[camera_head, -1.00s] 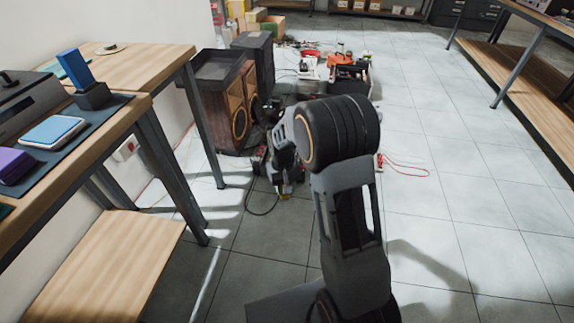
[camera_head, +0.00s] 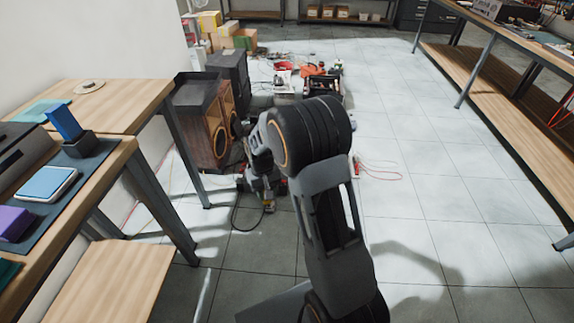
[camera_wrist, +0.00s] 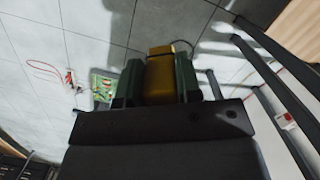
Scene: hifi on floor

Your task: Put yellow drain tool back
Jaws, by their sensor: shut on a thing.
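The yellow drain tool (camera_wrist: 160,76) shows in the wrist view as a yellow block between the two dark fingers of my gripper (camera_wrist: 158,82). The fingers are shut on it, one on each side. The rest of the tool is hidden behind my gripper body. In the head view my gripper (camera_head: 267,200) hangs low over the floor, partly hidden by my own arm, and the tool itself is too small to tell there.
Two dark speakers (camera_head: 197,128) stand beyond the left workbench (camera_head: 115,100). Several tools and a red-and-black toolbox (camera_head: 323,88) lie on the floor farther back. A red cable (camera_head: 382,172) lies right of my arm. Tiled floor (camera_head: 440,205) is clear to the right.

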